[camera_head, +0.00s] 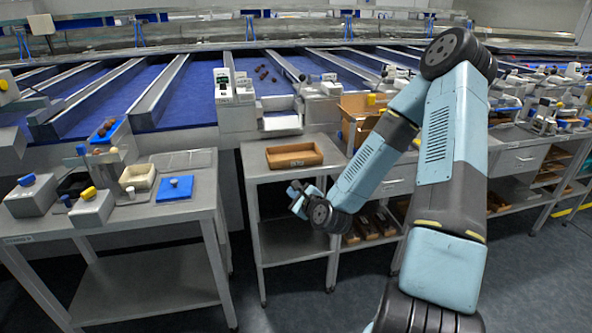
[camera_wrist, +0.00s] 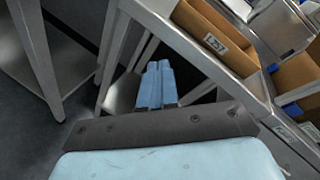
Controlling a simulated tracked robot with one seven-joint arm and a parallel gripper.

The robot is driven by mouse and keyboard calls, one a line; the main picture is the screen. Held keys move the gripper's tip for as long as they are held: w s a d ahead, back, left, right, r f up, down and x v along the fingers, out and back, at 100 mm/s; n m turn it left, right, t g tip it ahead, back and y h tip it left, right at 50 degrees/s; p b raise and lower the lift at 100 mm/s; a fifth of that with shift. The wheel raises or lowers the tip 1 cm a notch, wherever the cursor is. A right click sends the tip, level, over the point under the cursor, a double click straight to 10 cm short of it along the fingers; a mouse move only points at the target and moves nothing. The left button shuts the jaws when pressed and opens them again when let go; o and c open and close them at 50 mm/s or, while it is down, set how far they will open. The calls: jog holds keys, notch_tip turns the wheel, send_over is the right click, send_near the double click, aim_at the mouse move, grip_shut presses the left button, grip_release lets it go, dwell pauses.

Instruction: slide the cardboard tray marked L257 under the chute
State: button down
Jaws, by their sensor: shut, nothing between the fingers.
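The cardboard tray (camera_head: 294,163) is a shallow brown open box on a small steel table, below and in front of the weighing unit. In the wrist view its front wall (camera_wrist: 196,28) shows a white label that seems to read L257. A metal chute lip (camera_head: 281,123) juts from the unit behind the tray. My gripper (camera_head: 297,196) is below the tabletop level, in front of the table, apart from the tray. Its blue fingers (camera_wrist: 157,72) are together and empty in the wrist view.
The steel table (camera_head: 262,172) has bare top around the tray. A taller cardboard box (camera_head: 352,125) stands to its right, behind my arm. A left table (camera_head: 150,219) holds a blue tray (camera_head: 174,189) and several small devices. A gap separates the two tables.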

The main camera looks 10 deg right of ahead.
jog(key=d+m+t+h, duration=0.2)
jog(key=m, duration=0.4)
jog(key=m+t+h, duration=0.2)
jog(key=m, duration=0.3)
send_near(294, 164)
jog(key=w, duration=0.7)
jog(key=shift+w, duration=1.7)
